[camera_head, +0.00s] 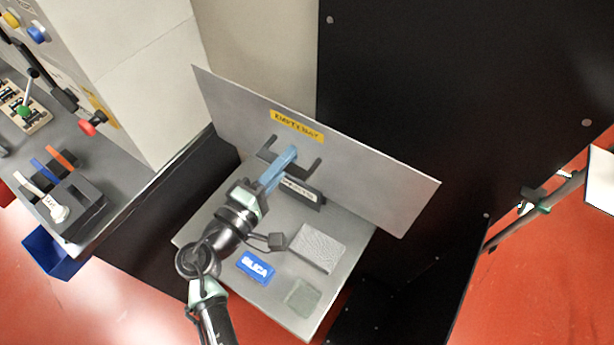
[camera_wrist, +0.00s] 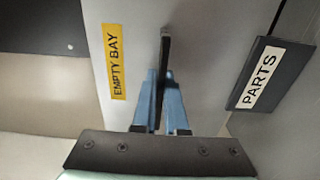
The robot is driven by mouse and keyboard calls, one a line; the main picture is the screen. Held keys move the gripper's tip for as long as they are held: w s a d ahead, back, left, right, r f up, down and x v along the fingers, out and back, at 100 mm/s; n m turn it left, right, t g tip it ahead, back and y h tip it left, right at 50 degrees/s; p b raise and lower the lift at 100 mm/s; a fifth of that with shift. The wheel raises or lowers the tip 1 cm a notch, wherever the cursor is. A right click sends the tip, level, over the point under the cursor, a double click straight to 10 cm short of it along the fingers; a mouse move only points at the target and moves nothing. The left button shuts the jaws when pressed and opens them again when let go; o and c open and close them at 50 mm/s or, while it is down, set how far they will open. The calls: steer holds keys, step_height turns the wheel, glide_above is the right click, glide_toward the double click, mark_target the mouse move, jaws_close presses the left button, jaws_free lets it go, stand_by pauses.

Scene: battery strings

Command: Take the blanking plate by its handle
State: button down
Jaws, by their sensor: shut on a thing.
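The blanking plate (camera_head: 370,185) is a large flat light-grey sheet with a yellow "EMPTY BAY" label (camera_head: 297,125) and a dark bar handle (camera_head: 268,158) on its face. It stands on edge across the back of the small grey table. My gripper (camera_head: 291,156) has its blue fingers shut on the handle near its middle. In the wrist view the fingers (camera_wrist: 158,88) close around the dark handle (camera_wrist: 165,48), with the plate (camera_wrist: 142,30) behind. I cannot tell whether the plate's lower edge touches the table.
The small table (camera_head: 225,235) bears a dark "PARTS" holder (camera_head: 303,193) near the plate, a blue "SILICA" packet (camera_head: 255,267), a grey mesh block (camera_head: 318,246) and a greenish pad (camera_head: 301,297). A black cabinet (camera_head: 400,80) stands behind the plate. A workbench (camera_head: 125,170) is at left.

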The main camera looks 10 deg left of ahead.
steer(key=shift+a+r+p, duration=0.1)
steer(key=shift+r+p, duration=0.35)
steer(key=shift+r, duration=0.7)
steer(key=p+v, duration=0.1)
steer(key=v, duration=1.3)
stand_by(1.7)
stand_by(0.6)
